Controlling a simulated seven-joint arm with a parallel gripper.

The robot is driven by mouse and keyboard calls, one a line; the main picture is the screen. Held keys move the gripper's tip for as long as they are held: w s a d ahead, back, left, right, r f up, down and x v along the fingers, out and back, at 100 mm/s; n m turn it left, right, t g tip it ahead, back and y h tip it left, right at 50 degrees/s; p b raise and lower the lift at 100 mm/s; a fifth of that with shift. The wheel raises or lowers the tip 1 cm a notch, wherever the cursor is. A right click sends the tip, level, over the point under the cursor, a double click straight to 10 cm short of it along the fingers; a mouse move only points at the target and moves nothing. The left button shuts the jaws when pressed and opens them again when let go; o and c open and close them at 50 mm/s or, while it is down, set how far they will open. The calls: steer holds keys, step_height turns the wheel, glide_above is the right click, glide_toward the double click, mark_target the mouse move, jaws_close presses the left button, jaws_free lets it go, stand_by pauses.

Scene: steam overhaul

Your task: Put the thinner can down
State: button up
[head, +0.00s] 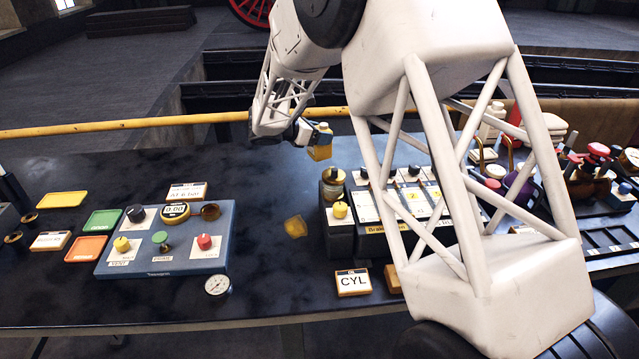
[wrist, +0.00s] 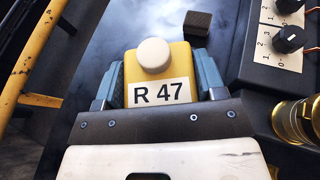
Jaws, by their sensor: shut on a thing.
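The thinner can (head: 320,148) is taken to be the small yellow can with a pale round cap, held up over the far side of the dark bench. In the wrist view the can (wrist: 178,59) bears a white "R 47" label facing me. My gripper (head: 308,134) is shut on it, with one blue-grey finger on each side in the wrist view (wrist: 160,82). The can's base is hidden in the wrist view, and it appears clear of the bench in the head view.
A yellow rail (head: 130,125) runs along the bench's far edge.

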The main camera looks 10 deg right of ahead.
mark_target(320, 161)
steer(key=shift+f, duration=0.1)
steer(key=shift+f, duration=3)
steer(key=shift+f, duration=1.9)
steer(key=shift+f, duration=0.15)
steer(key=o, duration=1.1)
steer(key=v, duration=1.2)
steer(key=shift+s, duration=0.1)
